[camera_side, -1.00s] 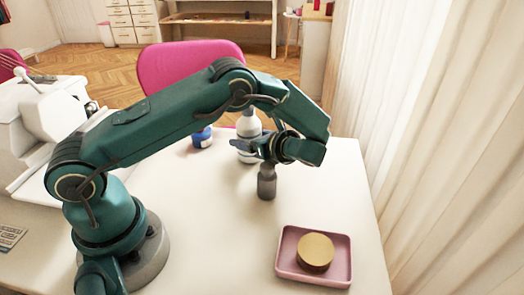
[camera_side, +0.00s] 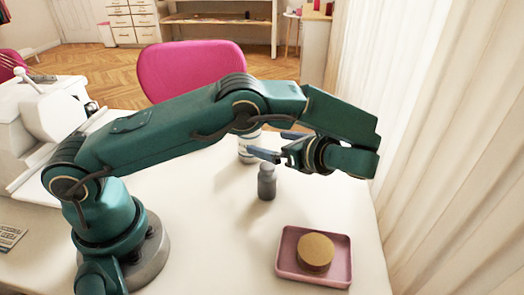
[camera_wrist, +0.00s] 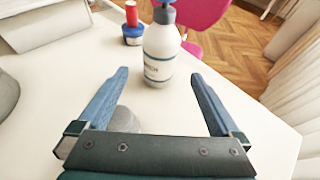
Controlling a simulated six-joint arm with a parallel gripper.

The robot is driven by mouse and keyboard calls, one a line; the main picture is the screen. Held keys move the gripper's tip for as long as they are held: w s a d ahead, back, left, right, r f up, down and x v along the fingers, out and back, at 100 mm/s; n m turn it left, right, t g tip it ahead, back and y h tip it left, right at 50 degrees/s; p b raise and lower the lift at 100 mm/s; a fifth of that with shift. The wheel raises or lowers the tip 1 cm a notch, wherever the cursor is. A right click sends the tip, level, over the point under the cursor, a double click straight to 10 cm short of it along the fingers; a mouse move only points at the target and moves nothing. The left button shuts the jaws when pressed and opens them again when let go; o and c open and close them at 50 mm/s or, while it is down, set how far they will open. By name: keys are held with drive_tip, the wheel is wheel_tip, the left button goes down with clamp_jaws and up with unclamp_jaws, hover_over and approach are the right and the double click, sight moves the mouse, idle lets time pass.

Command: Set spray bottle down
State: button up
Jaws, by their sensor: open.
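My gripper (camera_side: 266,145) is open and empty, above the table and on the near side of the bottle. In the wrist view the two blue fingers (camera_wrist: 160,80) are spread wide, with the bottle beyond them and apart from them.
A small grey bottle (camera_side: 266,183) stands just below my gripper. A pink tray (camera_side: 285,262) with a round gold-brown tin (camera_side: 316,252) lies at the front right. A sewing machine (camera_side: 40,115) is at the left.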

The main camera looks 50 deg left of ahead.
drive_tip(key=s+r+n+h, duration=0.7)
drive_tip(key=r, duration=0.1)
drive_tip(key=s+d+n+t+h, duration=0.4)
drive_tip(key=s+n+t+h, duration=0.1)
drive_tip(key=s+n, duration=0.5)
drive_tip(key=shift+s+d+r+n+t+h, duration=0.3)
drive_tip(key=shift+d+r+n+h, duration=0.15)
drive_tip(key=shift+h, duration=0.25)
